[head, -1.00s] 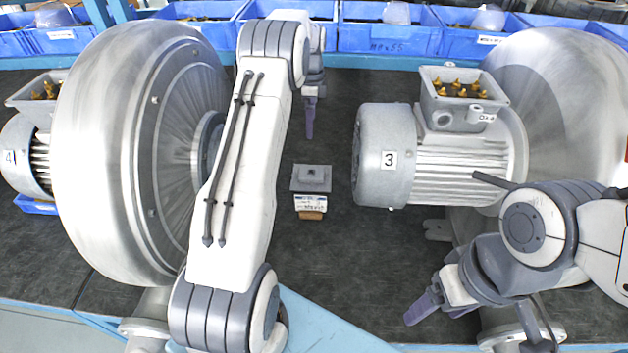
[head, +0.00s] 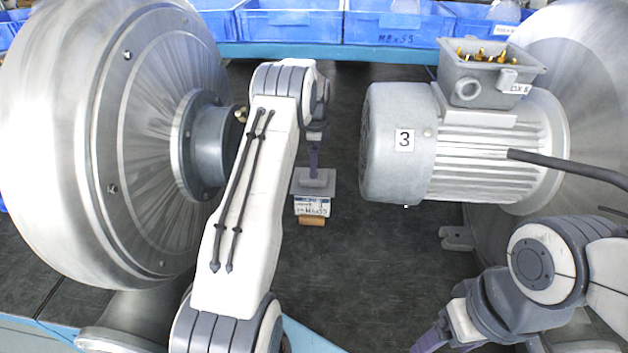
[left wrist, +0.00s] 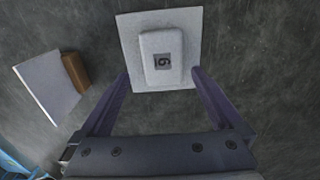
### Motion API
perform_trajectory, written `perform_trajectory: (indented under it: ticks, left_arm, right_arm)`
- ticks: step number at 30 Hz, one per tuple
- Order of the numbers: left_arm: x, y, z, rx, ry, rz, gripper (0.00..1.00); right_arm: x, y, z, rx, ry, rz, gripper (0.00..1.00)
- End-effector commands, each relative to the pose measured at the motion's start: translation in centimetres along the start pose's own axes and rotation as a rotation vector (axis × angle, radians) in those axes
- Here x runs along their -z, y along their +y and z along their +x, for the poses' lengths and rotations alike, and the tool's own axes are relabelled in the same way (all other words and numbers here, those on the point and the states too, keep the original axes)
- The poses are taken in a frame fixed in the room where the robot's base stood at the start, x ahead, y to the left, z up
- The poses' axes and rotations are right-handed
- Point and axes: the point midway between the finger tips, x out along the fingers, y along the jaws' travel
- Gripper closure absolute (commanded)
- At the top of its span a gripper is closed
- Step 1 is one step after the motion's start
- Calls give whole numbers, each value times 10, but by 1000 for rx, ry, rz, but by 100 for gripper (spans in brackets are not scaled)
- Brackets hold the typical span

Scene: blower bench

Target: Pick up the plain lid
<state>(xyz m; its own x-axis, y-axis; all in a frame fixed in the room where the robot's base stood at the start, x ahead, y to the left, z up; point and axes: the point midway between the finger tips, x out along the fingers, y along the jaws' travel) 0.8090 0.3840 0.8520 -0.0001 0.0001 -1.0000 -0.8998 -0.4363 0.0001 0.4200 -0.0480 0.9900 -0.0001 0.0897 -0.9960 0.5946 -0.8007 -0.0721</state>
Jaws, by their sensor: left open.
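The lid (head: 325,187) is a grey square plate with a raised block on the bench between the two big machines. In the left wrist view the lid (left wrist: 185,20) lies flat, and its raised block bears a small dark mark like a 6 or 9. My left gripper (head: 314,168) reaches over it from behind and hides part of it. In the left wrist view my left gripper (left wrist: 161,73) is open and empty, its fingertips on either side of the raised block's near end. Contact cannot be told. My right gripper (head: 440,340) is partly cut off at the bottom edge.
A white labelled card or box (head: 312,206) and a brown block (head: 312,221) lie close to the lid. The motor marked 3 (head: 405,165) stands to the right, a large round housing (head: 70,150) to the left. Blue bins (head: 390,25) line the back.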

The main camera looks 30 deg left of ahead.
Motion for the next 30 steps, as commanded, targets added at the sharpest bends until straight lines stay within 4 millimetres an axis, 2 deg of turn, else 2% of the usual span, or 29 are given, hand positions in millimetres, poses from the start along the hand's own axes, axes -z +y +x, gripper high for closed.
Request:
perform_trajectory:
  ticks: [12,20,21,23,27,28,30]
  left_arm:
    - [-3,-4,50,-2,0,2,0]
    - [-3,-5,54,0,0,2,0]
    - [-3,-5,54,0,0,2,8]
    - [-3,-5,54,0,0,2,31]
    - [-3,-5,54,0,0,2,84]
    - [-3,-5,53,1,0,2,88]
    - [-3,-5,53,1,0,2,88]
  right_arm:
    - [0,-1,-10,0,0,0,28]
    - [0,-1,-9,0,0,0,28]
    - [0,-1,-9,0,0,0,28]
    - [0,-1,-9,0,0,0,28]
    - [0,-1,-9,0,0,0,28]
    - [0,-1,-10,0,0,0,28]
    - [0,-1,-10,0,0,0,28]
